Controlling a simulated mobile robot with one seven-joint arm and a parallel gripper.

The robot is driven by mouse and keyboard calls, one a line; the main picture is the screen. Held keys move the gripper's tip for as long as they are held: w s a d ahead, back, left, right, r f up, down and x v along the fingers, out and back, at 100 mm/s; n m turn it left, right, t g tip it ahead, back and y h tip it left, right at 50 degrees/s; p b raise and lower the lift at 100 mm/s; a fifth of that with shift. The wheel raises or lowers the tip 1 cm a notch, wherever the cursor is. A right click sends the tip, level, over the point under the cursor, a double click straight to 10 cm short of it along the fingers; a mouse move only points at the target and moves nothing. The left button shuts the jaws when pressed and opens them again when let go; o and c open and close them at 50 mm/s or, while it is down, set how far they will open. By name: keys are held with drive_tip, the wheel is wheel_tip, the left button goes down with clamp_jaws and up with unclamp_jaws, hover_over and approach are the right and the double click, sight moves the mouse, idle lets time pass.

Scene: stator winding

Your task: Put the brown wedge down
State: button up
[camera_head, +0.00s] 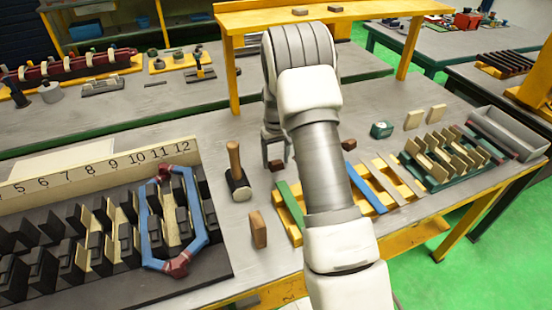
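My gripper (277,160) points down over the grey bench, left of my arm. A small dark brown wedge (277,166) sits between its fingertips, and the fingers appear shut on it. Whether the wedge touches the bench is hard to tell. Another brown block (258,230) stands upright on the bench, nearer the front. A further dark brown piece (349,145) lies on the bench just right of my arm.
A mallet (236,172) stands left of my gripper. The slotted stator board (60,290) with a blue and red coil (150,228) fills the left. A yellow rack (281,224) with coloured strips lies partly behind my arm. A green rack (415,177) and grey tray (512,133) are right.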

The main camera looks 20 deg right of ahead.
wheel_tip(320, 180, up, 13)
wheel_tip(320, 180, up, 8)
drive_tip(key=t, duration=0.1)
hover_over(276, 161)
drive_tip(key=s+a, duration=0.3)
drive_tip(key=s, duration=0.2)
drive_tip(key=s+a+r+t, duration=0.2)
drive_tip(key=s+a+r, duration=0.2)
drive_tip(key=s+r, duration=0.4)
drive_tip(key=s+a+t, duration=0.1)
drive_tip(key=s+a, duration=0.1)
drive_tip(key=s, duration=0.7)
drive_tip(key=s+a+t, duration=0.1)
drive_tip(key=s+a, duration=0.1)
drive_tip(key=s, duration=0.7)
drive_tip(key=shift+s+a+f+t+p, duration=0.2)
drive_tip(key=shift+s+f+t+p, duration=0.05)
drive_tip(key=shift+f+t+p, duration=0.1)
drive_tip(key=shift+c, duration=0.2)
